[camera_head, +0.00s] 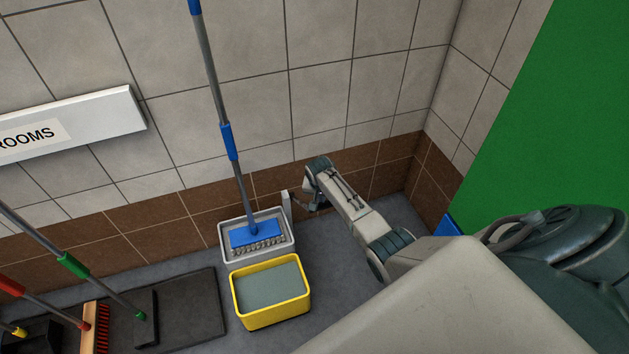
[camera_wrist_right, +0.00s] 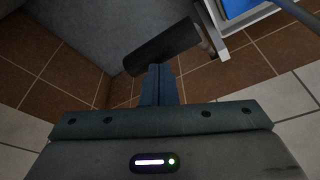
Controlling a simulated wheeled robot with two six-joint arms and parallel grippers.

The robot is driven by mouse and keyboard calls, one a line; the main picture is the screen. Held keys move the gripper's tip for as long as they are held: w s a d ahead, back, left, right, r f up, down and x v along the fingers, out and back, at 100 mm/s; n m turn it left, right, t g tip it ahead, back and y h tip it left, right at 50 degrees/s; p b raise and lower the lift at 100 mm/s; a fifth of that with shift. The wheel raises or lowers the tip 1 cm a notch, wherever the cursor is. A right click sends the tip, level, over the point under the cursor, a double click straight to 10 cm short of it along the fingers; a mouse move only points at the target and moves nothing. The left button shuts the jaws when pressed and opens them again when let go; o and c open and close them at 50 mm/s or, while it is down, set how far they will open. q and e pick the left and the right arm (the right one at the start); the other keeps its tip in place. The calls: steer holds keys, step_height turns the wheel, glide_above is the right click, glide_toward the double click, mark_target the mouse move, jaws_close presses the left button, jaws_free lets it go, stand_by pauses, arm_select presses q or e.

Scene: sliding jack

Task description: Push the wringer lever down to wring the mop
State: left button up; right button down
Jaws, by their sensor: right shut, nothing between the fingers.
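The mop has a blue head (camera_head: 244,238) resting in the grey wringer tray (camera_head: 229,256), and its grey pole (camera_head: 211,88) leans up against the wall side. The wringer lever (camera_head: 286,204) stands upright at the tray's right side. In the right wrist view its black handle (camera_wrist_right: 160,47) lies just beyond my fingertips. My right gripper (camera_head: 305,205) is just right of the lever. In the wrist view the right gripper's fingers (camera_wrist_right: 160,72) are together and empty. I cannot tell whether they touch the handle. My left gripper is not in view.
A yellow bucket (camera_head: 272,318) with greyish water stands in front of the wringer. A black mat (camera_head: 192,305), a broom (camera_head: 96,325) and other long-handled tools stand at the left. The tiled wall (camera_head: 330,110) is close behind. Grey floor is free right of the bucket.

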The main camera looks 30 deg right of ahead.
steer(key=w+d+r, duration=0.1)
steer(key=w+r, duration=0.4)
steer(key=shift+r, duration=0.35)
steer(key=shift+w+d, duration=0.1)
stand_by(0.3)
step_height(320, 180, up, 7)
steer(key=p, duration=0.7)
stand_by(0.3)
steer(key=s+a+f+n+b, duration=0.2)
steer(key=s+f+b, duration=0.1)
steer(key=s+f, duration=1.1)
steer(key=s+a+f+n+b, duration=0.35)
steer(key=s+f, duration=0.75)
steer(key=f, duration=0.7)
steer(key=s+a+f+n+b, duration=0.1)
steer(key=s+f, duration=0.4)
steer(key=s, duration=0.7)
steer(key=s+a+f+n+b, duration=0.1)
steer(key=s+f, duration=0.5)
steer(key=s, duration=0.6)
steer(key=s+a+f+n+y+b, duration=0.1)
steer(key=s+a+f+b, duration=0.2)
steer(key=s, duration=0.9)
step_height(320, 180, down, 2)
steer(key=shift+a+f+n+g+b, duration=0.2)
steer(key=shift+a+n+g+b, duration=0.2)
steer(key=shift+b, duration=0.15)
